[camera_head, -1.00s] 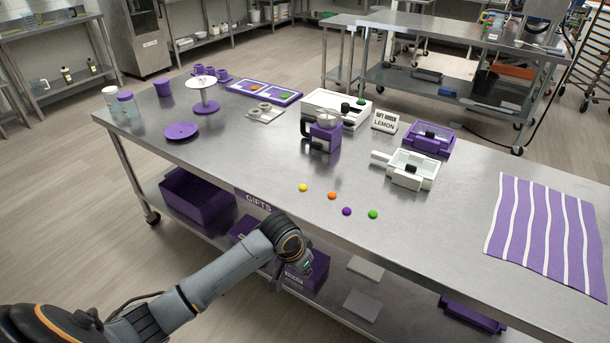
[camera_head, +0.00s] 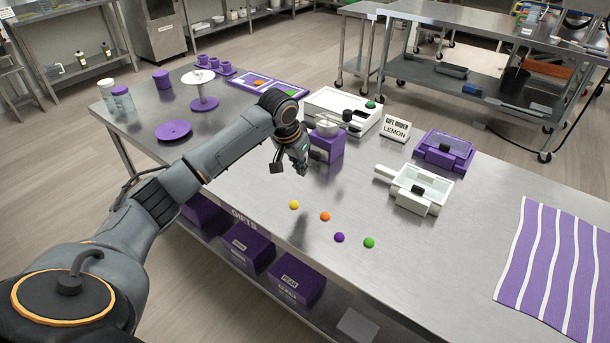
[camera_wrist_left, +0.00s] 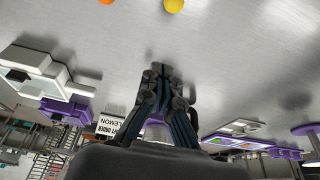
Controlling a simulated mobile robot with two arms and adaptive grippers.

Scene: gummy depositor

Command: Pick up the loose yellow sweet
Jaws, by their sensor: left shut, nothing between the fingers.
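The loose yellow sweet (camera_head: 294,205) lies on the steel table, at the left end of a short row of sweets. It also shows at the top edge of the left wrist view (camera_wrist_left: 174,5). My left gripper (camera_head: 301,168) is above the table, behind the yellow sweet in the head view and apart from it. Its fingers are shut and empty; they show in the left wrist view (camera_wrist_left: 160,78). My right gripper is in no view.
Orange (camera_head: 325,216), purple (camera_head: 339,237) and green (camera_head: 369,242) sweets lie beside the yellow one. A purple dispenser (camera_head: 328,148) stands just behind my left gripper. A white-framed box (camera_head: 419,188) and striped cloth (camera_head: 553,265) are to the right. The front table surface is clear.

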